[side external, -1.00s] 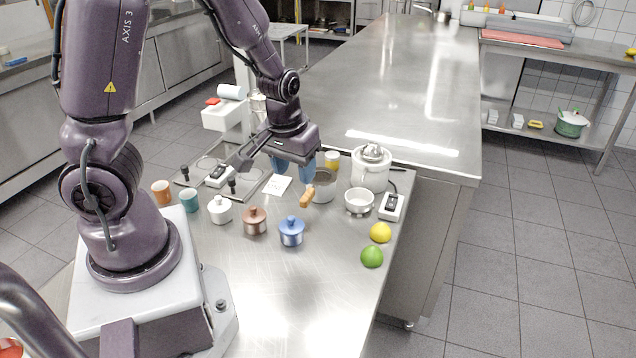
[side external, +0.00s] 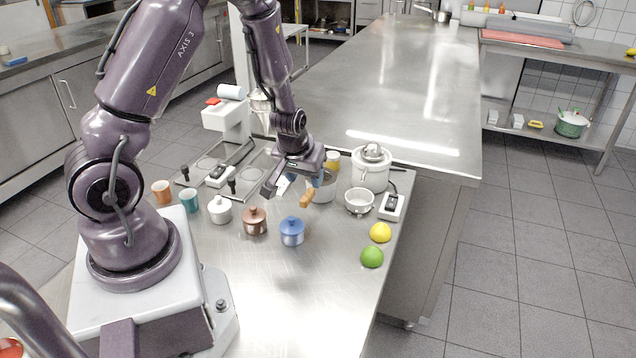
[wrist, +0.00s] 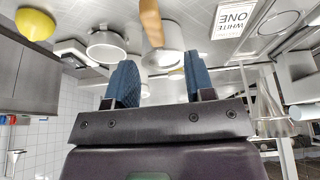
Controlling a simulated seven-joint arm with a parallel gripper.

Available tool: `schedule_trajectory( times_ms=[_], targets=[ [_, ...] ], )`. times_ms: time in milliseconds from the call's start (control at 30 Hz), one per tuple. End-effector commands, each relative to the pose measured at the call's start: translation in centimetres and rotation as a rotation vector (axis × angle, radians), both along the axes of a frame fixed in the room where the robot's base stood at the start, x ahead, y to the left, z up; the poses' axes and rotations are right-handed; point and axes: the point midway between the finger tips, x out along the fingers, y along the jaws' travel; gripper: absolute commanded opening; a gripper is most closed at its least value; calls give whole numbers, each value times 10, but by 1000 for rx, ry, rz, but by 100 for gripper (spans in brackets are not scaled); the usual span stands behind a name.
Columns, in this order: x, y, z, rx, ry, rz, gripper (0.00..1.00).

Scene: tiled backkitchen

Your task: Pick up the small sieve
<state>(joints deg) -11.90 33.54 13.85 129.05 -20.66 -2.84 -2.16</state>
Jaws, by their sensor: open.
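A small, shallow, pale metal round vessel (side external: 359,201) stands right of the saucepan; it looks like the small sieve, but its mesh is too small to make out. It also shows at upper left in the wrist view (wrist: 107,46). My gripper (side external: 301,184) is open and empty, to the left of that vessel and close to the saucepan (side external: 325,190) with a wooden handle (side external: 307,198). In the wrist view, the two blue fingers of my gripper (wrist: 160,80) are spread apart, with the saucepan (wrist: 166,55) and its handle beyond them.
A white lidded pot (side external: 370,170) stands behind the vessel; a small control box (side external: 391,207) is to its right. A blue lidded pot (side external: 292,232), brown pot (side external: 254,221), lemon (side external: 380,232) and lime (side external: 372,257) stand nearer the front. The front counter (side external: 290,295) is clear.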

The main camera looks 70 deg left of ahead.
Motion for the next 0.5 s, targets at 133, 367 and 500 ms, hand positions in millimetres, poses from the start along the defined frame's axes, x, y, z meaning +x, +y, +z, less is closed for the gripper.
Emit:
schedule_trajectory(
  times_ms=[133,367,500],
  targets=[
    [4,3,-13,-1,2,0,49],
    [14,11,-42,-1,2,0,49],
    [17,13,-48,0,-1,-1,49]
  ],
)
